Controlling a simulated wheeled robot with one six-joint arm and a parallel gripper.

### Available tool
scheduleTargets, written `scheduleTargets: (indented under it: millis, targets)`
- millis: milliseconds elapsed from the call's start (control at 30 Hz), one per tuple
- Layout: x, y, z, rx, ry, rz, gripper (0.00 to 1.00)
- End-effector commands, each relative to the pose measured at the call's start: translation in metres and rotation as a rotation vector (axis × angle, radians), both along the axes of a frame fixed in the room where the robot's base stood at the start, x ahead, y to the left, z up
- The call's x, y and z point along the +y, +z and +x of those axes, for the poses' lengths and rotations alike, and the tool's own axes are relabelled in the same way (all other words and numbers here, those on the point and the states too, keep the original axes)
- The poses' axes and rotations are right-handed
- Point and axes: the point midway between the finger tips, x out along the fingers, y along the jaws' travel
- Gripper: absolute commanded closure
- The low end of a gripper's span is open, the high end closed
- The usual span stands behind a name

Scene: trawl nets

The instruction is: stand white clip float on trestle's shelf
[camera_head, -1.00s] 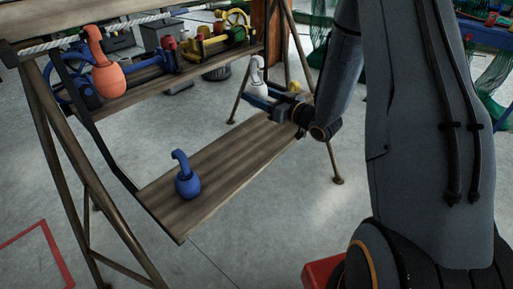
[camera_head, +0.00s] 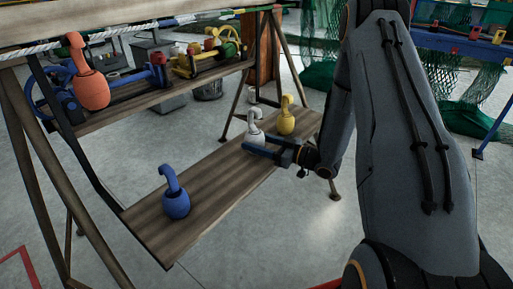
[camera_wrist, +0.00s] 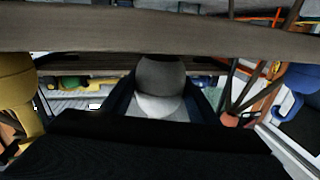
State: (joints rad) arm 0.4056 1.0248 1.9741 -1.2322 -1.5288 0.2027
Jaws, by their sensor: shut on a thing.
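The white clip float (camera_head: 253,137) is upright with its hooked neck on top, over the far half of the trestle's lower shelf (camera_head: 215,190). My gripper (camera_head: 258,149) is shut on its body from the right side. In the wrist view the grey-white float body (camera_wrist: 160,85) sits between the two dark fingers, close to the shelf plank (camera_wrist: 160,38). I cannot tell whether its base touches the wood. A yellow clip float (camera_head: 286,120) stands just beyond it, and a blue clip float (camera_head: 175,200) stands at the near end of the shelf.
An orange clip float (camera_head: 91,85) is on the upper shelf (camera_head: 140,98) with blue and yellow fittings. Trestle legs (camera_head: 45,150) stand at the left. Bare shelf lies between the blue and white floats. Green nets (camera_head: 455,110) hang at the right.

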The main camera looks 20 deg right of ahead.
Motion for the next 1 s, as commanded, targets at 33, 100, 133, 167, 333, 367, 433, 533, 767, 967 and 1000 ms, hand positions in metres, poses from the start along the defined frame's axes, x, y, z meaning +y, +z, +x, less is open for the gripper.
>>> scheduleTargets:
  millis: [33, 100, 133, 167, 333, 367, 433, 533, 767, 967, 1000]
  targets:
    - [0.000, -0.010, 0.000, 0.004, 0.000, 0.002, 0.69]
    - [0.000, -0.017, 0.000, 0.001, 0.000, 0.001, 0.69]
    - [0.000, -0.019, 0.000, 0.001, 0.000, 0.001, 0.69]
    - [0.000, -0.020, 0.000, 0.000, 0.000, 0.001, 0.69]
    - [0.000, -0.019, 0.000, -0.001, 0.000, 0.001, 0.69]
    - [0.000, -0.019, 0.000, -0.001, 0.000, 0.001, 0.69]
    - [0.000, -0.020, 0.000, -0.001, 0.000, 0.001, 0.69]
    - [0.000, -0.023, 0.000, 0.000, 0.000, 0.000, 0.44]
    - [0.000, -0.022, 0.000, 0.000, 0.000, 0.000, 0.27]
    - [0.000, -0.020, 0.000, 0.000, 0.000, 0.000, 0.27]
    - [0.000, -0.018, 0.000, 0.000, 0.000, 0.000, 0.27]
